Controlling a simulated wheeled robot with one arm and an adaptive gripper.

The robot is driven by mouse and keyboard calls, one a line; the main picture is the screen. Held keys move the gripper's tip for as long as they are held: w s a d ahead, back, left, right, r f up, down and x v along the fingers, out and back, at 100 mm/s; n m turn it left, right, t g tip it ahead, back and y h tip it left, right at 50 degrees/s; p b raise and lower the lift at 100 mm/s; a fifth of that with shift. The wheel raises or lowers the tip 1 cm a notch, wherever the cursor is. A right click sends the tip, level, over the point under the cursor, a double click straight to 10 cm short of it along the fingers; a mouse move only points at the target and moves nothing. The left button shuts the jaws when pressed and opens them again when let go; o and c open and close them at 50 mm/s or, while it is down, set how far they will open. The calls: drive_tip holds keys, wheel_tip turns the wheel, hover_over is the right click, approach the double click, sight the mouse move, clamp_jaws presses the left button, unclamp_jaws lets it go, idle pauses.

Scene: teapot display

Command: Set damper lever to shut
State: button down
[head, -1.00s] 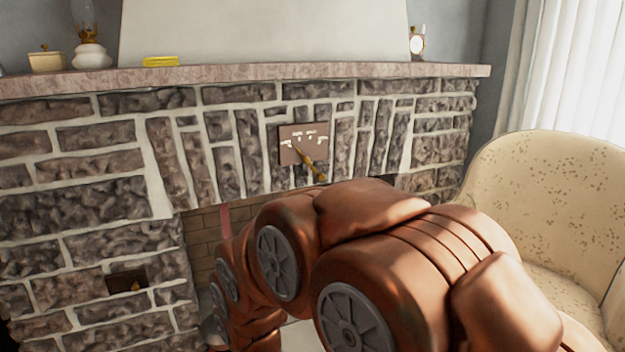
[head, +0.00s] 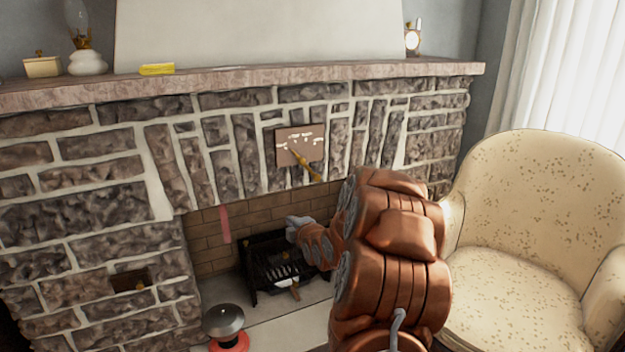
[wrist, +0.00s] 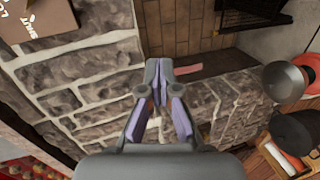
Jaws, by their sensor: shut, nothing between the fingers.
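The damper lever (head: 306,165) is a thin brass handle on a brown plate (head: 313,142) with white lettering, set in the stone above the firebox. In the head view the lever slants down and to the right from the plate. In the wrist view a corner of the plate (wrist: 52,14) shows at the upper left, with lettering that reads SHUT. My gripper (head: 292,230) is below the lever, in front of the firebox opening, and apart from it. In the wrist view its fingers (wrist: 158,70) are together with nothing held.
A black grate (head: 270,270) stands in the firebox. A red strip (head: 225,225) hangs at the opening's left. A dark-topped round object with a red base (head: 224,322) stands on the hearth. A cream armchair (head: 530,220) is at the right. The mantel (head: 250,78) runs above.

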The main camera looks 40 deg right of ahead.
sight(306, 165)
drive_tip(key=s+d+r+n+t+h+p, duration=0.1)
drive_tip(key=s+d+r+n+t+h, duration=0.2)
drive_tip(key=d, duration=0.4)
drive_tip(key=w+d+r+m, duration=0.1)
drive_tip(key=w+d, duration=0.7)
drive_tip(key=w, duration=0.1)
drive_tip(key=shift+w+r+y, duration=0.35)
drive_tip(key=shift+r+y, duration=0.05)
drive_tip(key=shift+d, duration=0.1)
